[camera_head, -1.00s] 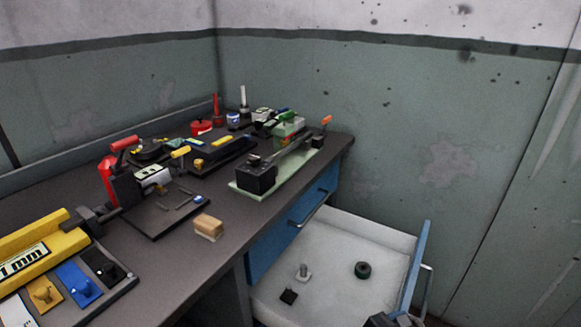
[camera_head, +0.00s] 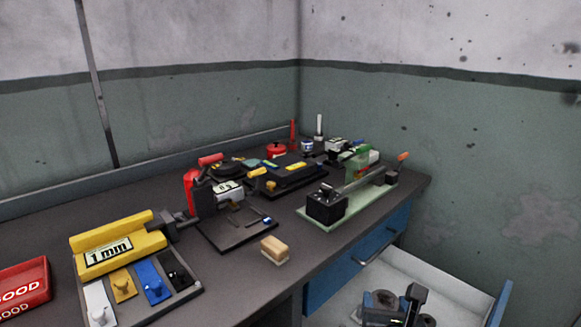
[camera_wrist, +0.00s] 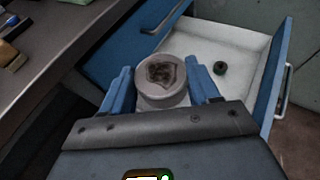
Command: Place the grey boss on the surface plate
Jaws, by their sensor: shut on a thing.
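My gripper (camera_wrist: 161,72) has its two blue fingers closed on the sides of a round grey piece with a dark, stained top, which I take to be the grey boss (camera_wrist: 160,92). It is held above the open drawer, and its lower part is hidden. In the head view my dark gripper and wrist show low at the right, over the drawer, and the boss cannot be made out clearly there. A dark flat plate, apparently the surface plate (camera_head: 232,238), lies on the bench under a red and black gauge stand (camera_head: 205,190), with small pins on it.
A wooden block (camera_head: 275,250) lies near the bench edge, right of the plate. A yellow 1 mm fixture (camera_head: 118,240), a red GOOD tray (camera_head: 25,285) and a green-based device (camera_head: 340,205) stand around.

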